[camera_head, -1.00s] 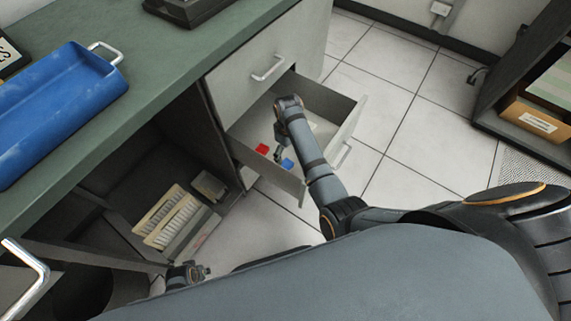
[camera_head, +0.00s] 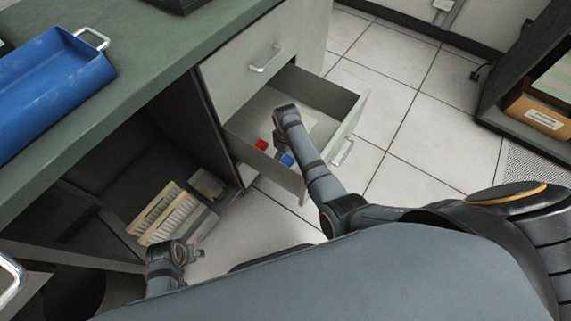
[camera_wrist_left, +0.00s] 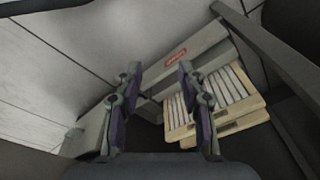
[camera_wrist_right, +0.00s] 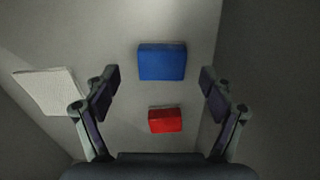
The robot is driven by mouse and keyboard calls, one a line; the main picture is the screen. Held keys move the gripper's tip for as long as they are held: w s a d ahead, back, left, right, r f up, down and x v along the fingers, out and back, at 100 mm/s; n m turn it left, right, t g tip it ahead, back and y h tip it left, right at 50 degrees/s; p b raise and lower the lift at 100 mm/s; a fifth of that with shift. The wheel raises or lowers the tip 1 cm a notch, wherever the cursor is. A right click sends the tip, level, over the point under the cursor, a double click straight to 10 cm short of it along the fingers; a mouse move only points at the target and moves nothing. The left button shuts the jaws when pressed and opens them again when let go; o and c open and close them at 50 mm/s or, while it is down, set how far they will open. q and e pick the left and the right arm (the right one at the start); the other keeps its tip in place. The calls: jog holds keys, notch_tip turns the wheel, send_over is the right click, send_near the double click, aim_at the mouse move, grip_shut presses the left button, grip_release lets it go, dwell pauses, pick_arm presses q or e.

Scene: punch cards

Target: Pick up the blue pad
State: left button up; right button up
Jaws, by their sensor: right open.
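The blue pad (camera_wrist_right: 162,62) lies flat on the drawer floor in the right wrist view, just beyond and between my fingertips. It also shows small in the head view (camera_head: 286,159), partly covered by my right arm. My right gripper (camera_wrist_right: 159,82) is open and empty above the drawer floor, with a finger on either side of the pad's line and no contact visible. My left gripper (camera_wrist_left: 158,72) is open and empty in the left wrist view, low by the desk's open space. In the head view it shows (camera_head: 200,252) at lower left.
The pulled-out drawer (camera_head: 352,112) also holds a red block (camera_wrist_right: 165,120) near the blue pad and a whitish pad (camera_wrist_right: 52,90) to the left. Its walls surround my right gripper. Card trays (camera_head: 165,212) stand below the desk. A blue tray (camera_head: 50,85) is on the green desktop.

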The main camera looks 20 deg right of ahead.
aim_at(286, 161)
notch_tip(286, 161, down, 4)
jog(key=shift+a+r+b, duration=0.1)
jog(key=shift+a+b, duration=0.05)
jog(key=shift+b, duration=0.65)
pick_arm(q)
notch_tip(286, 161, up, 6)
jog(key=d, duration=0.1)
jog(key=shift+d+r, duration=0.2)
pick_arm(e)
jog(key=c, duration=1.2)
pick_arm(q)
jog(key=shift+r, duration=0.1)
pick_arm(e)
jog(key=shift+c, duration=0.2)
